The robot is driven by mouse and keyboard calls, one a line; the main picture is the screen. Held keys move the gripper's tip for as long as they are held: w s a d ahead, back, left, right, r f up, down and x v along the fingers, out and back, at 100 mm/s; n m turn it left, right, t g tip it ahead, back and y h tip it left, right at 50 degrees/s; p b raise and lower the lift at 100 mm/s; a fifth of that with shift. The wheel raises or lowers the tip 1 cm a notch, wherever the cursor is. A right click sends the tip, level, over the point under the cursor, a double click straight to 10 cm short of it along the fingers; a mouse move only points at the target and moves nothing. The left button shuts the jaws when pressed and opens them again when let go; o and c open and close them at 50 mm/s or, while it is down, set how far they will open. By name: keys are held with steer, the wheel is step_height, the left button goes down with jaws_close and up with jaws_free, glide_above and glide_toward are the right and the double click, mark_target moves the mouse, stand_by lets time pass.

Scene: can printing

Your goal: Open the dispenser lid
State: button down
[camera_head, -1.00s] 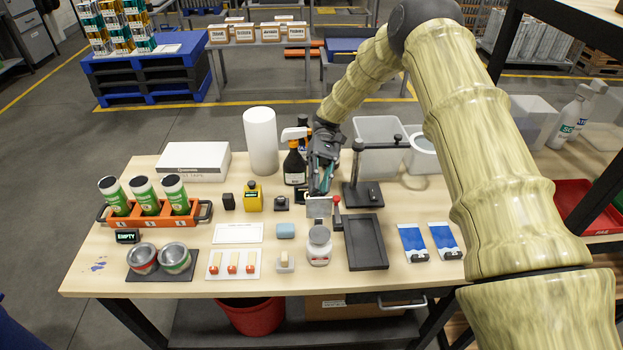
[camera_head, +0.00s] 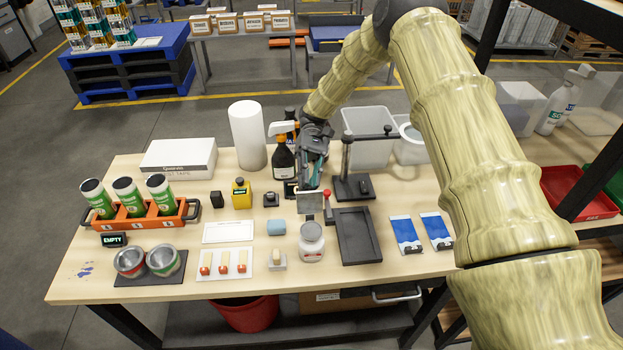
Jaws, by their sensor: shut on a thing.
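My gripper (camera_head: 311,184) points down at the back middle of the table, between the spray bottle and the black stand. Its fingers are closed at the top of a small grey metal piece (camera_head: 310,203), which seems to be the dispenser lid. The contact is small and partly hidden by the gripper. A red knob on a short lever (camera_head: 327,194) is just right of this piece. The dispenser body cannot be made out clearly behind the gripper.
A lidded jar (camera_head: 311,241) and black tray (camera_head: 357,236) stand in front. The black stand (camera_head: 354,187) and clear bin (camera_head: 369,150) are right and behind. A dark spray bottle (camera_head: 283,160) stands close left. Blue packets (camera_head: 406,235) lie to the right.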

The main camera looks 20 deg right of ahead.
steer(key=shift+s+f, duration=0.15)
steer(key=shift+f, duration=0.25)
steer(key=c, duration=1.6)
jaws_free()
steer(key=shift+c, duration=0.2)
steer(key=o, duration=0.3)
steer(key=shift+w, duration=0.2)
steer(key=shift+r, duration=0.1)
steer(key=shift+s+r, duration=0.1)
steer(key=shift+r, duration=0.1)
step_height(320, 180, up, 10)
steer(key=shift+f, duration=0.15)
steer(key=shift+d, duration=0.1)
